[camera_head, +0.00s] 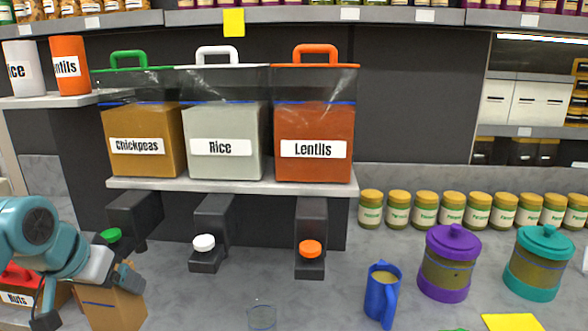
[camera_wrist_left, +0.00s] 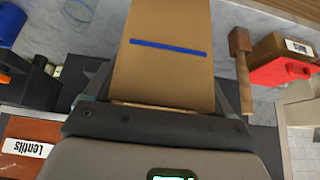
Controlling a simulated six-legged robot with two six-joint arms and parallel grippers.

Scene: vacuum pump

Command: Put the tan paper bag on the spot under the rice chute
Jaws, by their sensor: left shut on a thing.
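The tan paper bag (camera_head: 122,308) with a blue line is at the lower left of the head view. It fills the middle of the left wrist view (camera_wrist_left: 165,75). My left gripper (camera_head: 88,297) is shut on it. The bag's base is cut off by the frame edge, so I cannot tell whether it touches the counter. The rice chute (camera_head: 213,222) is dark with a white knob, below the Rice bin (camera_head: 225,120), to the right of the bag. The spot under it is bare grey counter. My right gripper is not in view.
A clear glass (camera_head: 262,317) stands right of the chute's front. A blue mug (camera_head: 382,295), purple jar (camera_head: 449,265) and teal jar (camera_head: 537,262) stand further right. The chickpeas chute (camera_head: 133,215) and lentils chute (camera_head: 311,235) flank the rice chute. A mallet (camera_wrist_left: 241,70) shows beside the bag.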

